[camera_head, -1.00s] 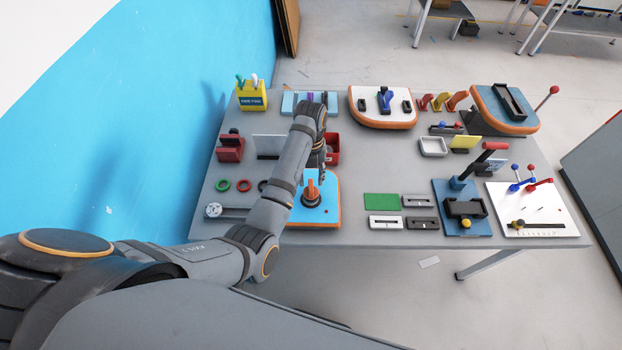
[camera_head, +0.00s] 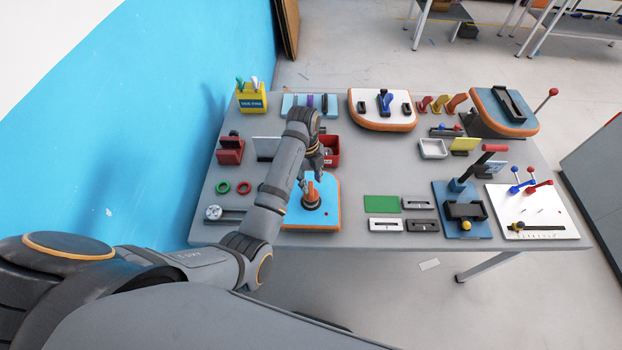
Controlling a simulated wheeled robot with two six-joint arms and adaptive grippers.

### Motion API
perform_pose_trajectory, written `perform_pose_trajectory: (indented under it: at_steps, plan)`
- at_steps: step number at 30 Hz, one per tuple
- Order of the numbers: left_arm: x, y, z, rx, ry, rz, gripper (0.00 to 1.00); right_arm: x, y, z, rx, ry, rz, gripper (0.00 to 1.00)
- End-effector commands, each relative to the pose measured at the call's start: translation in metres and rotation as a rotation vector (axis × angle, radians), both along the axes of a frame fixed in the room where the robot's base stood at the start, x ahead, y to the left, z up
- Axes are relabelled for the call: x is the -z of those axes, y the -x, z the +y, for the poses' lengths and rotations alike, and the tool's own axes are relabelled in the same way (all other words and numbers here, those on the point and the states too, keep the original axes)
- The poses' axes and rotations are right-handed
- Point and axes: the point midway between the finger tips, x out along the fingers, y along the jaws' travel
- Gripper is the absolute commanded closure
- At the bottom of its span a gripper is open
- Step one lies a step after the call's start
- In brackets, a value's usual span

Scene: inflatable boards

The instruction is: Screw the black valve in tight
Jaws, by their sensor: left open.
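The black valve (camera_head: 311,204) is a round black base with an orange part on top. It sits on the blue inflatable board (camera_head: 326,216) with an orange rim, at the front of the table left of centre. My left gripper (camera_head: 309,180) is open, pointing down just above and behind the orange part. Whether its fingertips touch the orange part is too small to tell. My left arm covers the left part of the board. The valve's seat and thread are hidden. My right gripper is not in view.
A red bin (camera_head: 331,152) stands close behind my left gripper. Red and green rings (camera_head: 223,187) lie to the left. A green plate (camera_head: 381,204) and grey slotted blocks (camera_head: 386,224) lie to the right. Bare grey table (camera_head: 375,165) shows right of the bin.

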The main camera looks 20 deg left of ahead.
Motion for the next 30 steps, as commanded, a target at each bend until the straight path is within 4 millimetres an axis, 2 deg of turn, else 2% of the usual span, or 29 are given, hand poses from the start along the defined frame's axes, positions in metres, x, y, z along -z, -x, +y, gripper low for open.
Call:
perform_pose_trajectory:
  at_steps: [6, 14, 22, 27, 30]
  plan:
    - [-0.0001, -0.0001, 0.0, -0.017, 0.0, 0.0, 0.59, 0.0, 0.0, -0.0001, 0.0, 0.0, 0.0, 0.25]
    - [-0.0001, 0.0001, 0.0001, -0.335, -0.001, 0.0, 0.59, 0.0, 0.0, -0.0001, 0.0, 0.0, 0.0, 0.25]
    - [-0.0001, -0.0001, -0.0002, -0.368, -0.001, -0.001, 0.59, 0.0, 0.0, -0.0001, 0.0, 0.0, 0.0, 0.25]
    - [-0.0002, -0.0001, -0.0006, -0.607, 0.0, -0.001, 0.59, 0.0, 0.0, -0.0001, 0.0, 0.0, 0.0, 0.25]
    - [-0.0002, -0.0001, -0.0007, -0.69, 0.001, 0.0, 0.59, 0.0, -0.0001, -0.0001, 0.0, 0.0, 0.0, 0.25]
